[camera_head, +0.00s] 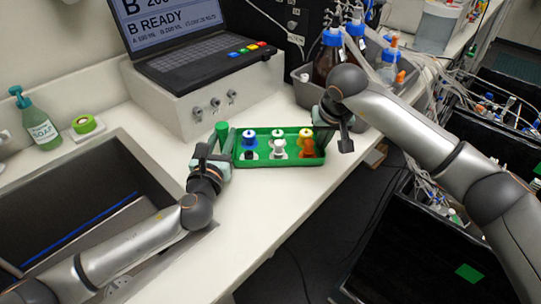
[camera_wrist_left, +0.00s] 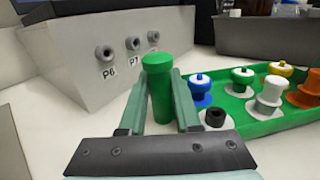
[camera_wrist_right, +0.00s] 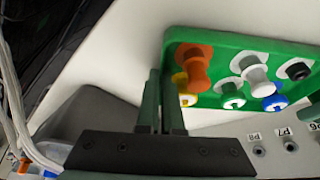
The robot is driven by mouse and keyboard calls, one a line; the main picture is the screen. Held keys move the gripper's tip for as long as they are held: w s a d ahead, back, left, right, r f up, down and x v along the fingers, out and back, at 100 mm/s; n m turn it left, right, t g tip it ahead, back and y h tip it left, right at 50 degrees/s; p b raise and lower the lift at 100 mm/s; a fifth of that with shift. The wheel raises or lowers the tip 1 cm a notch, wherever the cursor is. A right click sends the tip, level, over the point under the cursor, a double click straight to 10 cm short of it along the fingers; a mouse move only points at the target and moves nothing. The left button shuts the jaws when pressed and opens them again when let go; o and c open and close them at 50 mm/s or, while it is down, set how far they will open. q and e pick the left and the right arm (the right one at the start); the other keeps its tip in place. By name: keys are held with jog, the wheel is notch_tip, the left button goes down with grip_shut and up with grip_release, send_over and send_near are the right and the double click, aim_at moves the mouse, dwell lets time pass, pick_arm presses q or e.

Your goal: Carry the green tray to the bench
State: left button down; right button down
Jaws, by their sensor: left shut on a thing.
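The green tray (camera_head: 278,162) is at the front part of the bench (camera_head: 230,230); I cannot tell if it touches the bench. It holds small bottles and pots with blue, white, yellow, orange and black parts. A green post (camera_head: 222,133) stands at its left end and shows between the fingers in the left wrist view (camera_wrist_left: 160,85). My left gripper (camera_head: 217,160) is shut on this post. My right gripper (camera_head: 325,137) is at the tray's right end. Its fingers (camera_wrist_right: 162,95) are close together by the tray's end wall; whether they grip it is unclear.
A white box (camera_head: 200,95) with a laptop (camera_head: 190,40) stands behind the tray. A grey bin (camera_head: 305,90) with bottles is at the back right. A sink (camera_head: 70,200), soap bottle (camera_head: 38,122) and green tape roll (camera_head: 84,124) are left. The bench's front is clear.

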pick_arm(q)
jog(key=c, duration=1)
grip_release()
pick_arm(e)
jog(key=c, duration=1.4)
grip_release()
jog(key=shift+f, duration=0.1)
jog(key=shift+c, duration=0.2)
pick_arm(q)
jog(key=o, duration=0.4)
pick_arm(e)
jog(key=o, duration=0.4)
jog(key=shift+c, duration=0.2)
